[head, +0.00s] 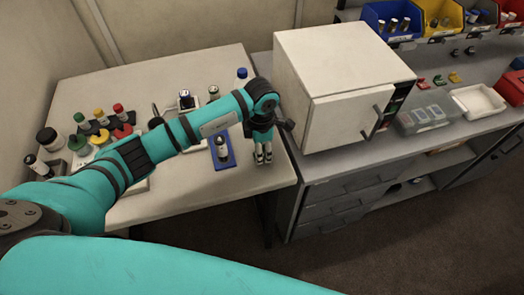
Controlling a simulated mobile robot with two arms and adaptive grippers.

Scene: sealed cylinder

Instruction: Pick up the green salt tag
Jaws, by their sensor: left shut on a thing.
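A small green tag (438,80) lies on the right counter, between a red tag (422,82) and a yellow tag (455,77). Any lettering on them is too small to read. My left gripper (263,158) points down over the right edge of the left table, far from the green tag. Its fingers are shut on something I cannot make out. My right gripper is not in view.
A white cabinet oven (340,105) stands between my left gripper and the tags. A clear-lidded box (421,116) and a white tray (479,101) sit near the tags. A blue stand (222,162) with a vial is left of my gripper. Colored bins (391,18) line the back.

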